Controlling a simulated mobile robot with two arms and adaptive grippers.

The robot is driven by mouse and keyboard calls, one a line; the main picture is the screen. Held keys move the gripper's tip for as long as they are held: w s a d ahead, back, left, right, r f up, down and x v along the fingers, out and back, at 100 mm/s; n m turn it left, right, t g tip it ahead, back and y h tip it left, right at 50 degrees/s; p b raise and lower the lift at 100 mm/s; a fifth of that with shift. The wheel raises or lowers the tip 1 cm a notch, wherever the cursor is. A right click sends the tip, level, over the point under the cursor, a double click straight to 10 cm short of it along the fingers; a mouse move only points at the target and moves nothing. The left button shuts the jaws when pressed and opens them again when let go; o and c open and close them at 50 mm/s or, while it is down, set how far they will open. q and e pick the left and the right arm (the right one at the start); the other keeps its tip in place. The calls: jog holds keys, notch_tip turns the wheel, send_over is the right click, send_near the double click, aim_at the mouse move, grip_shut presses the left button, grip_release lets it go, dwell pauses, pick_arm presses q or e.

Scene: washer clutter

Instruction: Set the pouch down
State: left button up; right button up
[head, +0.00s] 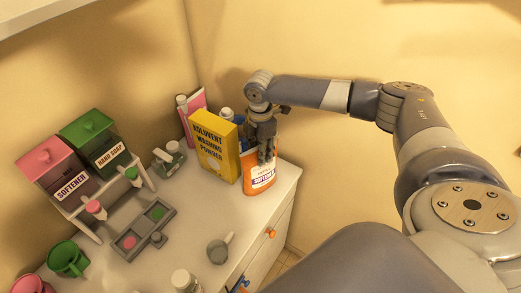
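The pouch (259,182) is orange and white with a softener label. It stands upright near the right end of the white counter, just right of the yellow washing powder box (214,147). My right gripper (267,158) points down over it with its fingers closed on the upper part, hiding some of the pouch's top. Whether the pouch's bottom touches the counter or hangs slightly above it is hard to tell. My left gripper is not in view.
Behind the box are a pink package (193,105) and bottles. Softener (72,176) and hand soap (108,150) dispensers stand left, near a grey tray (143,229). A grey scoop (218,250) lies in front. The counter (215,205) is bare between the tray and pouch.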

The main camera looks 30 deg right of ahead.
jog(key=shift+o, duration=0.5)
jog(key=shift+r, duration=0.15)
jog(key=shift+r+b, duration=0.3)
jog(key=shift+r, duration=0.05)
notch_tip(320, 180, up, 10)
jog(key=b, duration=0.4)
jog(key=shift+r, duration=0.65)
